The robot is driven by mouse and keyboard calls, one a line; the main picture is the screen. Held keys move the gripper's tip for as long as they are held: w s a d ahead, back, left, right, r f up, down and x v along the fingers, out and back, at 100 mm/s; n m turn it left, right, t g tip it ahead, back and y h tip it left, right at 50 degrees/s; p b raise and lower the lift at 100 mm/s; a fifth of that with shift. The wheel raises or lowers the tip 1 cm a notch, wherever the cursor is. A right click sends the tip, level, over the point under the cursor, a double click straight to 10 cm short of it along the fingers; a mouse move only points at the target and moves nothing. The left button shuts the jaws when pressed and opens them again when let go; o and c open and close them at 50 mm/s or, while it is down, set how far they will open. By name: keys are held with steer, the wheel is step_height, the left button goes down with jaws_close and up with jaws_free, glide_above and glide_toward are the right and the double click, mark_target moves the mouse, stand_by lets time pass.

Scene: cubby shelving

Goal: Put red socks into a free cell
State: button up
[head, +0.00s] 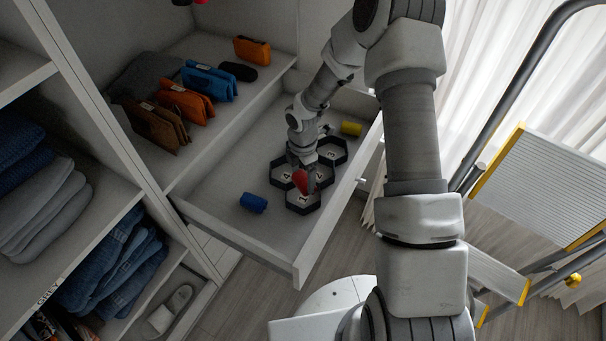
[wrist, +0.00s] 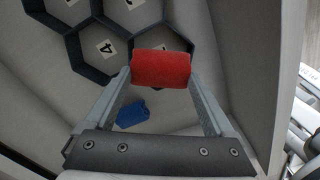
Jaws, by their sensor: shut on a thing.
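The red socks (head: 301,182) are a small roll held between the fingers of my gripper (head: 302,172), over the dark hexagonal cell organizer (head: 289,206) in the open drawer. The roll also shows between both fingertips in the wrist view (wrist: 161,69). In the head view it overlaps the cell labelled 1 (head: 303,199); its height above the cell is hard to judge. The cells labelled 4 (wrist: 106,47) and 3 (head: 331,155) look empty. My gripper hides part of the organizer's middle.
A blue roll (head: 253,203) lies on the drawer floor left of the organizer, and a yellow roll (head: 351,128) lies beyond it. The drawer's front wall (head: 330,222) stands close to the cells. Orange, blue and brown pouches (head: 186,101) stand behind. A stepladder (head: 530,185) is at right.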

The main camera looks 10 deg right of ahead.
steer(key=shift+f+b, duration=1)
steer(key=shift+f, duration=0.65)
steer(key=o, duration=1)
step_height(320, 180, up, 18)
steer(key=p, duration=0.4)
steer(key=shift+f, duration=0.25)
